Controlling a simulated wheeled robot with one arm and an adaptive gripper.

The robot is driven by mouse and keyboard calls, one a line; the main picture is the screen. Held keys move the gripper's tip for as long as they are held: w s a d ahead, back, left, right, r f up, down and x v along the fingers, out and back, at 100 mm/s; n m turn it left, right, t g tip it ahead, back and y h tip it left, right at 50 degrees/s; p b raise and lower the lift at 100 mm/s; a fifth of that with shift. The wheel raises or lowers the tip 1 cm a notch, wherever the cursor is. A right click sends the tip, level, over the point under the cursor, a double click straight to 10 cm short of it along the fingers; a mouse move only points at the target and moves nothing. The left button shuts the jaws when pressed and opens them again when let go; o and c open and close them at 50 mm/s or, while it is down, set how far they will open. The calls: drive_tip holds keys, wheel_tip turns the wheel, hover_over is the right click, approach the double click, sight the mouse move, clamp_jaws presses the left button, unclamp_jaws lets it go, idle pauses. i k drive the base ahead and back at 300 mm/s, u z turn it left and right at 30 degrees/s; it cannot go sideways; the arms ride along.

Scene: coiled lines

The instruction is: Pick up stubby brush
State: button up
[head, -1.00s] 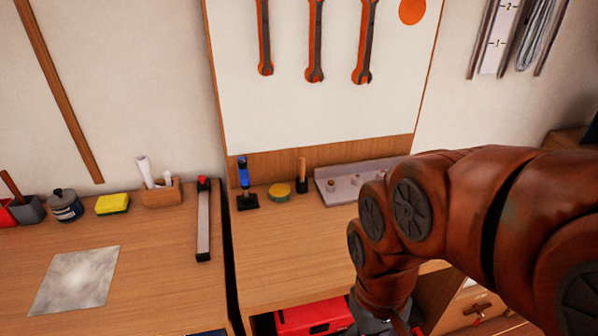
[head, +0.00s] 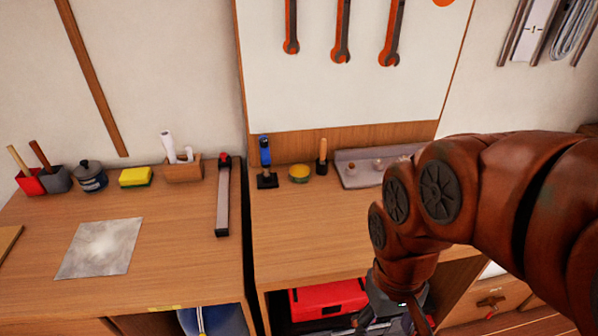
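A short brush (head: 321,158) with a wooden handle and a dark base stands upright at the back of the right bench, against the wooden backboard. I take it for the stubby brush, though its bristles are too small to make out. A blue-handled tool (head: 265,165) with a flat black base stands to its left, with a round green and yellow tin (head: 299,173) between them. My gripper (head: 385,318) is low at the bottom edge, in front of the bench and well away from the brush. Its fingers are mostly cut off, so its opening does not show.
A grey holder (head: 352,176) with pegs lies right of the brush, partly behind my arm. The right bench top (head: 310,225) is clear in front. A red toolbox (head: 328,298) sits on the shelf below. The left bench holds a sponge (head: 135,177) and a long bar (head: 223,200).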

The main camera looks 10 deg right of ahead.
sight(323, 143)
drive_tip(key=z, duration=1.05)
drive_tip(key=k, duration=1.15)
drive_tip(key=u, duration=1.2)
drive_tip(key=i, duration=1)
drive_tip(key=z, duration=0.05)
